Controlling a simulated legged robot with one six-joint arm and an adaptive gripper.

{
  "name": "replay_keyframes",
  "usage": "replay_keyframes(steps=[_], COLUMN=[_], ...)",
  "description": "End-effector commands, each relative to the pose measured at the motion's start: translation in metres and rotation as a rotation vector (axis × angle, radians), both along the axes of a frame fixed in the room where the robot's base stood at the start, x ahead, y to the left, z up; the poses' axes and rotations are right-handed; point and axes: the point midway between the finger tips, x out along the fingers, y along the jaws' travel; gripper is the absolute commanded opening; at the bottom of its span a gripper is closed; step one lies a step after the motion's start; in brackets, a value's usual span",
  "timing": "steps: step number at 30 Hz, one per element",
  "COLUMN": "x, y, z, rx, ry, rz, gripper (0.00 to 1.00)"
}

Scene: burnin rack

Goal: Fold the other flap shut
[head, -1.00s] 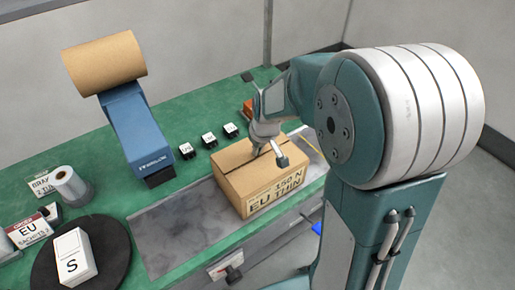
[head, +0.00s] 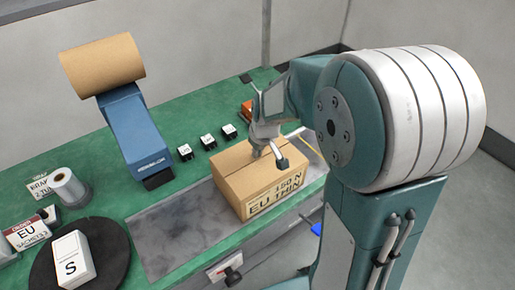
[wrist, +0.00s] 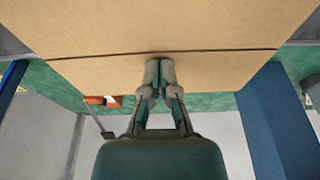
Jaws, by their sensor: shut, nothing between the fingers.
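The cardboard box (head: 240,178) stands on the grey plate of the green bench, with "EU THIN" printed on its front side. Its top looks flat, with both flaps lying down and a thin dark seam between them. In the wrist view the box top (wrist: 100,25) fills the upper part, and the seam runs across it. My gripper (head: 268,152) is over the box top, pointing down. In the wrist view my gripper (wrist: 159,66) has its fingertips together at the seam, with nothing between them. I cannot tell whether the tips touch the cardboard.
A blue dispenser (head: 135,130) with a brown paper roll (head: 103,64) stands left of the box. Several small white-topped blocks (head: 207,141) sit behind the box. A white "S" box (head: 73,258) stands on a black disc (head: 112,262). The grey plate (head: 178,230) left of the box is clear.

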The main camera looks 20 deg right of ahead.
Motion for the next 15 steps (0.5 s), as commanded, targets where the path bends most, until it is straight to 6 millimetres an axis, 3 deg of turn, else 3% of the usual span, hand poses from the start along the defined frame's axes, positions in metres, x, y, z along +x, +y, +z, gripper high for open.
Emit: replay_keyframes(steps=[7, 15], x=[0.007, -0.011], y=[0.002, -0.004], z=[0.037, 0.092], rx=[-0.001, -0.001], ry=[0.001, 0.001], rz=[0.001, 0.0], gripper=[0.0, 0.0])
